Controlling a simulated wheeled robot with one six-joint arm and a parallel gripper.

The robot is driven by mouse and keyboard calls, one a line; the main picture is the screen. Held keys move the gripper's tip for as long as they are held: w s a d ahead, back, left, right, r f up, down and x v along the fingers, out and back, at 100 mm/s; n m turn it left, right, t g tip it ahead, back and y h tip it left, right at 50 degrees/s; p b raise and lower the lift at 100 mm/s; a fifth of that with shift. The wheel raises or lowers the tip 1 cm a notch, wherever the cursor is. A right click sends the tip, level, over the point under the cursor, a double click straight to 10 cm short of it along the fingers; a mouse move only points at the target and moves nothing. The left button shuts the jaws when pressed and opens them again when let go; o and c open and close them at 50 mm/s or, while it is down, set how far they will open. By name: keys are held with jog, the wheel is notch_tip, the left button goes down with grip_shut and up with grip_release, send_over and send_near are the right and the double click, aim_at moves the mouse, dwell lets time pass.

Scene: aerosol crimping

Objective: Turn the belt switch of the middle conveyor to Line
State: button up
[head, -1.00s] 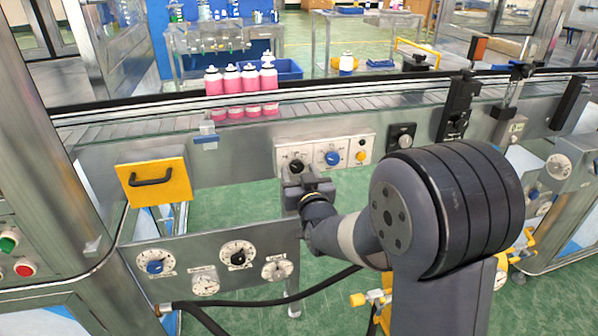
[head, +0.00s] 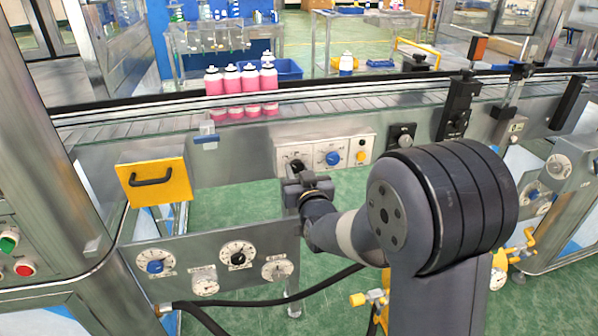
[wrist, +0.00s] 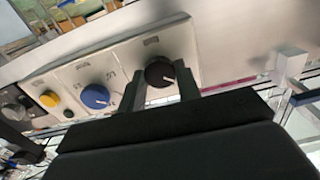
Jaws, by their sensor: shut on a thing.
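The black rotary switch (head: 295,164) sits at the left of a pale panel on the front of the conveyor. In the wrist view the black switch (wrist: 160,72) shows between the two fingers, with a white pointer line on its face. My gripper (head: 298,176) is shut on this switch, and its fingers partly cover it in the head view. The labels around the switch are too small to read. A blue knob (head: 333,158) is beside it on the same panel; it also shows in the wrist view (wrist: 95,97).
A yellow button (head: 361,156) is at the panel's right end. Pink cans (head: 241,84) stand on the conveyor above. A yellow plate with a black handle (head: 154,183) is to the left. A lower dial panel (head: 212,262) is below left, close to my wrist.

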jog(key=shift+f+m+b, duration=0.15)
jog(key=shift+m+b, duration=0.15)
jog(key=shift+b, duration=0.15)
jog(key=shift+f+m+b, duration=0.15)
jog(key=shift+m+b, duration=0.65)
jog(key=shift+b, duration=0.45)
jog(key=m+b, duration=0.2)
jog(key=b, duration=0.1)
jog(key=shift+m, duration=0.3)
jog(key=m+b, duration=0.4)
jog(key=shift+r+m+b, duration=0.2)
jog(key=shift+m+b, duration=0.2)
jog(key=shift+r, duration=0.1)
jog(key=o, duration=1)
jog(key=shift+s, duration=0.1)
